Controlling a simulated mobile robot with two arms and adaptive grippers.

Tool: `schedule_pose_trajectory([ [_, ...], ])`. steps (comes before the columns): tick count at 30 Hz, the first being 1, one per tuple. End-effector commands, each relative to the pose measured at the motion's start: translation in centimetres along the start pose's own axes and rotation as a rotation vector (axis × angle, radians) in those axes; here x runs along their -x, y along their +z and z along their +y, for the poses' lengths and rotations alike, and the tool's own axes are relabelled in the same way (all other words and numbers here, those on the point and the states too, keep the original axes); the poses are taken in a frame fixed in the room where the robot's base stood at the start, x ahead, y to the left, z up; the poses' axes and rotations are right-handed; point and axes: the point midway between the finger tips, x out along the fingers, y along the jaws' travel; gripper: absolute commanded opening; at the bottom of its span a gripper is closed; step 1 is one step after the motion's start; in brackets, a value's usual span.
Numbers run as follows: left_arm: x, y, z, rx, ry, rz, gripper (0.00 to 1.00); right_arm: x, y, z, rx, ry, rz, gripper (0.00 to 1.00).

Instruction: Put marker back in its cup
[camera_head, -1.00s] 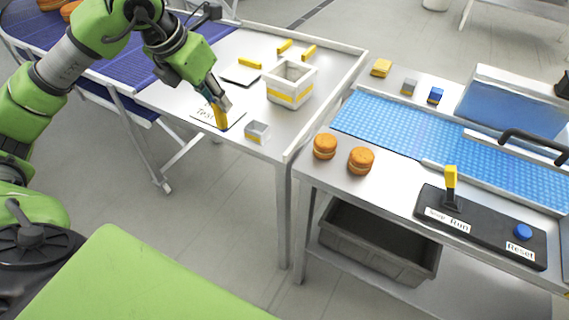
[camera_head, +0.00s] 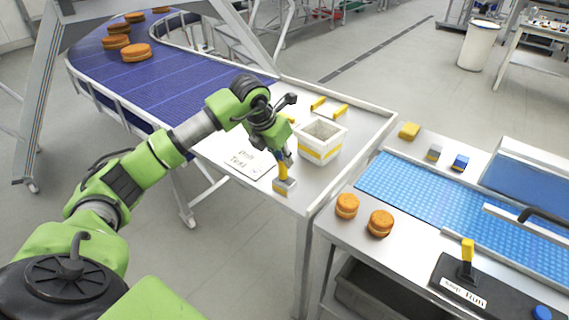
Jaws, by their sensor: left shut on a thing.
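My left gripper (camera_head: 287,157) is shut on a yellow marker (camera_head: 283,172), which points down. The marker's lower end is at the small grey cup (camera_head: 284,187) near the front edge of the white table. I cannot tell whether the tip is inside the cup or just above it. The gripper's fingers hide the marker's upper part. A white card with handwriting (camera_head: 240,158) lies to the left of the cup. My right gripper is not in view.
A white box with a yellow band (camera_head: 320,141) stands behind the cup. Yellow pieces (camera_head: 319,103) lie beyond it. A blue conveyor with orange rounds is at the upper left. Two orange rounds (camera_head: 346,206) sit on the right table beside a light blue belt (camera_head: 420,200).

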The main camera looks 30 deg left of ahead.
Motion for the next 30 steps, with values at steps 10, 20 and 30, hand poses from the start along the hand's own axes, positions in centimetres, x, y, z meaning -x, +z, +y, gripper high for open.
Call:
schedule_pose_trajectory([
  [10, -3.8, -0.8, 0.0, -0.001, 0.001, 0.004, 0.00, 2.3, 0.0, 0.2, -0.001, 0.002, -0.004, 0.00],
  [20, -4.3, -1.0, 0.1, -0.001, 0.001, 0.000, 0.00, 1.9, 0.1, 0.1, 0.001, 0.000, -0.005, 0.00],
  [30, -4.4, -1.1, 0.1, -0.001, 0.001, 0.001, 0.33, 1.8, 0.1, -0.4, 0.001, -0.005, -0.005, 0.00],
])
